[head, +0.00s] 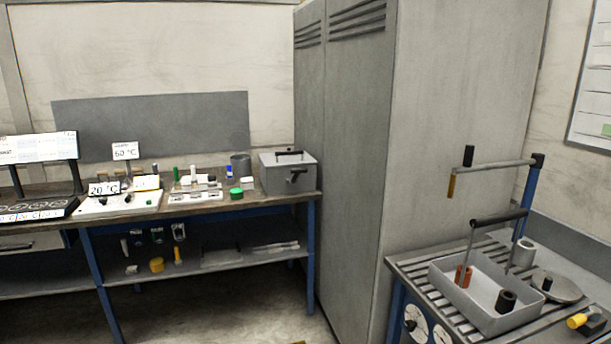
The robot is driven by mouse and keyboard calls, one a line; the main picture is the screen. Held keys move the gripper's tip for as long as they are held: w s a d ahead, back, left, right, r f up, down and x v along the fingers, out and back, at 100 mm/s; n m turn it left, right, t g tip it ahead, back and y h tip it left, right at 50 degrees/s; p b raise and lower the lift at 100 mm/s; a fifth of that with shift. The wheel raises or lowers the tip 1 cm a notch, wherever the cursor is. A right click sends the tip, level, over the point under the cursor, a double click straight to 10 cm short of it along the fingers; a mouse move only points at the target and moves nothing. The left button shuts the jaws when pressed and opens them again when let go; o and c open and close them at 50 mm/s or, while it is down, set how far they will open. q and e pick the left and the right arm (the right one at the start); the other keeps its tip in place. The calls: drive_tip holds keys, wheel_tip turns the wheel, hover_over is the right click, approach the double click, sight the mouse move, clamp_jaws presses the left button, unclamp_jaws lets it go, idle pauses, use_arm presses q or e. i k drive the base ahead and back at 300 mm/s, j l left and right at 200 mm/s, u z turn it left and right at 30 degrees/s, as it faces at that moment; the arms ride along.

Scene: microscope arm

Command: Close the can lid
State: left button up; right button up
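Neither of my grippers is in the head view. On the table at the right, a small grey metal cylinder (523,252) stands upright behind a tray. A round grey lid-like disc (566,290) with a dark knob lies in front of it, apart from it. On the back bench, a dark grey can-like cylinder (240,165) stands beside a grey metal box (288,176) with a handle on its lid, which looks shut. I cannot tell which of these is the task's can.
A grey tray (462,299) with a raised handle holds a red and a black cylinder on the slatted right table (411,266). A tall grey cabinet (440,120) stands between bench and table. Floor (225,315) before the bench looks clear.

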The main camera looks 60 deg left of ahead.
sight(238, 141)
drive_tip(key=u, duration=2.3)
drive_tip(key=i+u, duration=0.2)
drive_tip(key=u, duration=0.15)
drive_tip(key=i+u, duration=0.15)
drive_tip(key=u, duration=0.2)
